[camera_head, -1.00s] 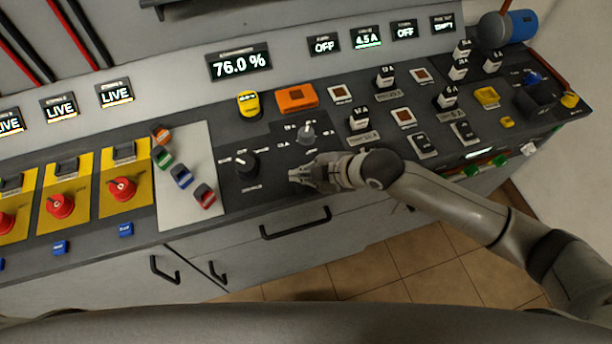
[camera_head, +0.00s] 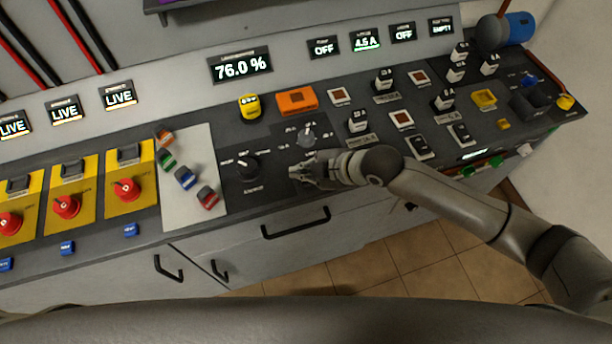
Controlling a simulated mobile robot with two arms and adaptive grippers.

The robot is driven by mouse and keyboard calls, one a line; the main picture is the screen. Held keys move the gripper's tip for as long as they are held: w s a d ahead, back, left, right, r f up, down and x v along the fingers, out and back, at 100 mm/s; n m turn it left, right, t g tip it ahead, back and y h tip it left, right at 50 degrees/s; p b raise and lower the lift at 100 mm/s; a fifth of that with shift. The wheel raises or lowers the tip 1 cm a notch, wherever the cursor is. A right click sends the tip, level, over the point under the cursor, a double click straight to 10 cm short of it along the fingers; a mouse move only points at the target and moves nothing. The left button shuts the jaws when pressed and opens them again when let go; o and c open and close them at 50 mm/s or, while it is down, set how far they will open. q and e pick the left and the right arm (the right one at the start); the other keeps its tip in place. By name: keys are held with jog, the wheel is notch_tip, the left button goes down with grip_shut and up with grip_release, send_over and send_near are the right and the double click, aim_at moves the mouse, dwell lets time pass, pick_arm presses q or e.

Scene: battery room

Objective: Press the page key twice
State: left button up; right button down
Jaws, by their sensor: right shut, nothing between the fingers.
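My right gripper (camera_head: 297,174) is shut and empty. It hangs over the front part of the dark console (camera_head: 238,202), just right of a black rotary knob (camera_head: 246,168) and below a grey rotary knob (camera_head: 306,136). I cannot tell whether its fingertips touch the console. No key can be read as the page key in this view; labels are too small, and the gripper and wrist hide part of the panel. My left gripper is not in view.
A display reading 76.0 % (camera_head: 240,66) is on the back panel. Red knobs on yellow plates (camera_head: 127,188) and small coloured plugs on a light plate (camera_head: 186,178) lie left. White-topped breakers (camera_head: 358,121) stand right. A drawer handle (camera_head: 296,223) is below the gripper.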

aim_at(304, 183)
notch_tip(304, 183, up, 4)
jog(key=p, duration=0.3)
jog(key=shift+r+p, duration=0.2)
jog(key=shift+p, duration=0.1)
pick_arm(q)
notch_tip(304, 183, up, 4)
pick_arm(e)
jog(key=shift+f, duration=0.1)
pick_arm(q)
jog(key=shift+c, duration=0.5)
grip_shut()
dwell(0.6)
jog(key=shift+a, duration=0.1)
